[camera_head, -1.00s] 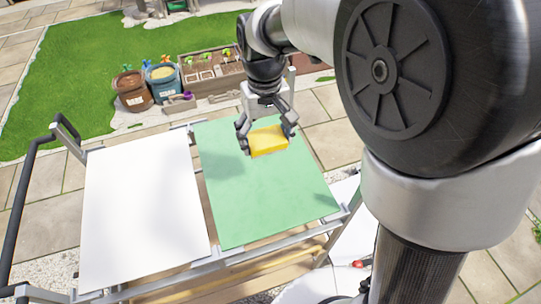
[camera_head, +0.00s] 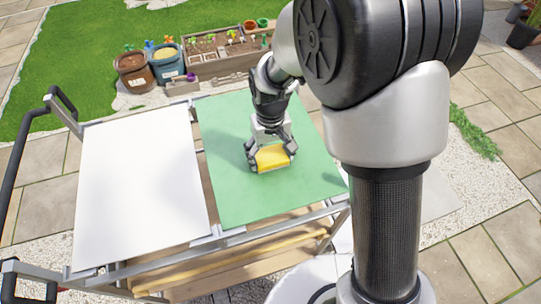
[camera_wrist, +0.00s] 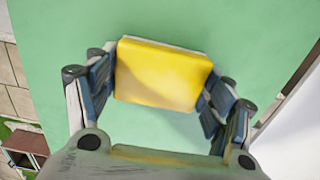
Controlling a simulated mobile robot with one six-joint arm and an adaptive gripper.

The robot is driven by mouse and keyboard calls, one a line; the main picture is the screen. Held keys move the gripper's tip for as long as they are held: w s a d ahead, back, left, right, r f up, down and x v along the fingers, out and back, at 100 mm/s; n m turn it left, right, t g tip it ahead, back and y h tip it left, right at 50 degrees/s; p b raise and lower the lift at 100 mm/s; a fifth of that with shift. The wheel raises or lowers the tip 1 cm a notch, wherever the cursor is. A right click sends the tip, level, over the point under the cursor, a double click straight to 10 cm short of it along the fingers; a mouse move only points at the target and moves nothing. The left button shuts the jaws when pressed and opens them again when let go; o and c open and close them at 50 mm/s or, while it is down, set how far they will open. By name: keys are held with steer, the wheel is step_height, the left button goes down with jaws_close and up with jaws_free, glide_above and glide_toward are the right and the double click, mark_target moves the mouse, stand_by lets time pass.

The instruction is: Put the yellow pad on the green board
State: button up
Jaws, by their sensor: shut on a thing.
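The yellow pad (camera_head: 272,158) is held between the fingers of my gripper (camera_head: 270,157), over the middle of the green board (camera_head: 235,195). In the wrist view the yellow pad (camera_wrist: 162,74) lies between both fingers of my gripper (camera_wrist: 160,85), with the green board (camera_wrist: 260,30) behind it. The pad is low over the board. I cannot tell whether its underside touches the surface. The fingers hide its two ends.
A white board (camera_head: 140,190) lies left of the green one on the same metal-framed cart. Behind are a brown pot (camera_head: 134,75), a blue pot (camera_head: 165,65) and a wooden planter (camera_head: 228,55). The green board around the pad is clear.

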mark_target(271, 155)
steer(key=o, duration=1)
steer(key=shift+f, duration=0.25)
steer(key=shift+o, duration=0.2)
steer(key=shift+r, duration=0.1)
step_height(271, 155, up, 12)
steer(key=p, duration=0.4)
steer(key=s+d+r+m+t, duration=0.1)
steer(key=s+d+r+t, duration=0.1)
steer(key=s+d+r, duration=0.55)
steer(key=s+d+r+m+t, duration=0.1)
steer(key=s+d+r, duration=0.1)
steer(key=s, duration=0.4)
steer(key=s+d+r+m+t, duration=0.1)
steer(key=s+d+r, duration=0.1)
steer(key=s, duration=0.4)
steer(key=shift+s+d+r+t, duration=0.15)
steer(key=shift+d+r+t, duration=0.15)
steer(key=shift+d+r, duration=0.15)
